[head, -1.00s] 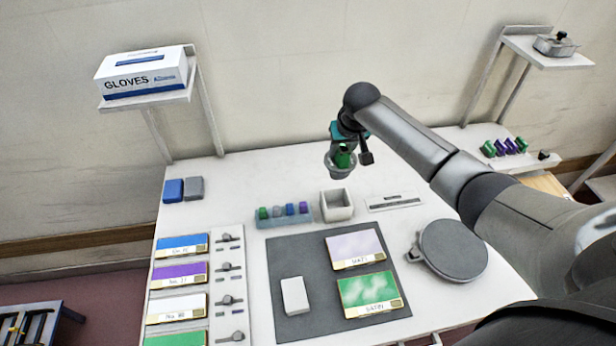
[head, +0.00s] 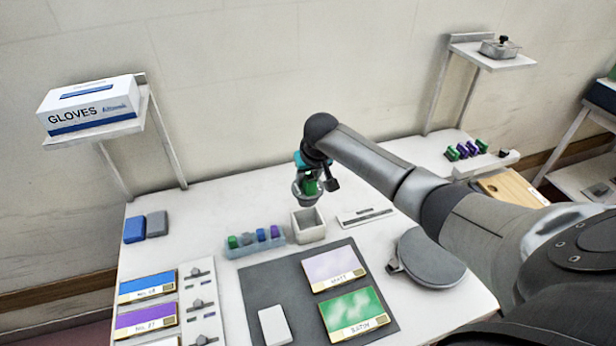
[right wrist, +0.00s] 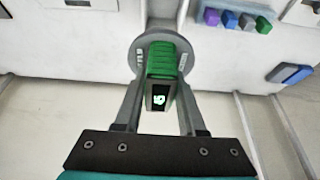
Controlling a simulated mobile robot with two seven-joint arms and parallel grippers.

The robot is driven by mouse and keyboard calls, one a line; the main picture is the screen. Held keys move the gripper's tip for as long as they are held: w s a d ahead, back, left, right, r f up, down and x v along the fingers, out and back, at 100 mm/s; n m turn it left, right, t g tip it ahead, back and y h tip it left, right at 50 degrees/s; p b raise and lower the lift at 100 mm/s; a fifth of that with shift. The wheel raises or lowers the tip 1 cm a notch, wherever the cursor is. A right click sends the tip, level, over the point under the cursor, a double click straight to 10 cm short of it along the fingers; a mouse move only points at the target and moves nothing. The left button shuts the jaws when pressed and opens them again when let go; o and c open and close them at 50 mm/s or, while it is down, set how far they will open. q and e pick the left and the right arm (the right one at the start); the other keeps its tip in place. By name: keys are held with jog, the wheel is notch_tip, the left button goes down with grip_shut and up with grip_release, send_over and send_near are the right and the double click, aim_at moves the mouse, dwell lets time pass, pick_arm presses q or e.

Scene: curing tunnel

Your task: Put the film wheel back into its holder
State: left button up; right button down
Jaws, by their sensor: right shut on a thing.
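My right gripper (right wrist: 160,95) is shut on a green block-shaped grip marked 6. A grey round wheel (right wrist: 138,55) with markings on its face sits at the far end of this grip. I take this to be the film wheel. In the head view the wheel (head: 301,198) hangs below the wrist, above the table and just behind a white open-topped square box (head: 309,226). It looks apart from the box. Which thing is the wheel's holder I cannot tell for sure. My left gripper is not in view.
A rack of small coloured blocks (head: 254,243) stands left of the box, and a flat white slotted plate (head: 365,217) lies right of it. A grey round disc (head: 432,258) is further right. Panels lie on a dark mat (head: 262,285). A glove-box shelf (head: 100,130) juts out at left.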

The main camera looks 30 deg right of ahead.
aim_at(309, 205)
jog(key=shift+p, duration=0.8)
dwell(0.8)
jog(key=shift+f, duration=0.1)
dwell(0.5)
jog(key=shift+f+b, duration=3.9)
jog(key=shift+f, duration=1.9)
jog(key=shift+c, duration=0.2)
grip_release()
jog(key=shift+o, duration=0.2)
